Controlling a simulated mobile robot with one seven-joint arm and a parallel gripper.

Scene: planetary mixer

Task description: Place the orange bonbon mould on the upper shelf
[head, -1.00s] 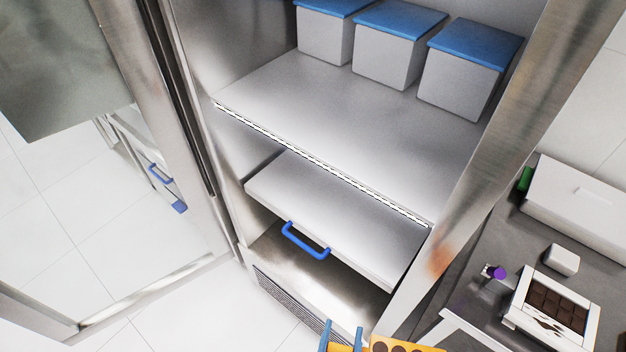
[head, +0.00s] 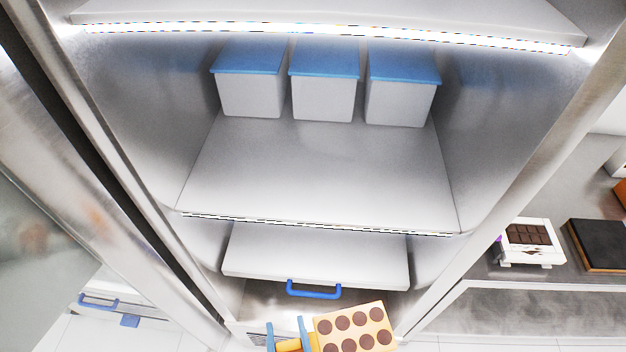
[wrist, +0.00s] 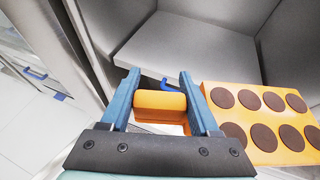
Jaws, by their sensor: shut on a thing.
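The orange bonbon mould (head: 353,314) has several round brown fillings in its top face. It is at the bottom of the head view, in front of the open cabinet, and on the right in the wrist view (wrist: 252,100). My gripper (head: 288,335) is shut on the mould's orange handle, its blue fingers on either side; this also shows in the wrist view (wrist: 159,100). The upper shelf (head: 320,180) is a pale plate inside the cabinet, farther back than the mould. Its front half is bare. The mould's underside is hidden.
Three white bins with blue lids (head: 324,90) stand at the back of the shelf. Below is a drawer-like tray with a blue handle (head: 313,292). A lit ledge (head: 320,30) runs above. The open door (head: 90,180) is left. A counter with a chocolate tray (head: 529,240) is right.

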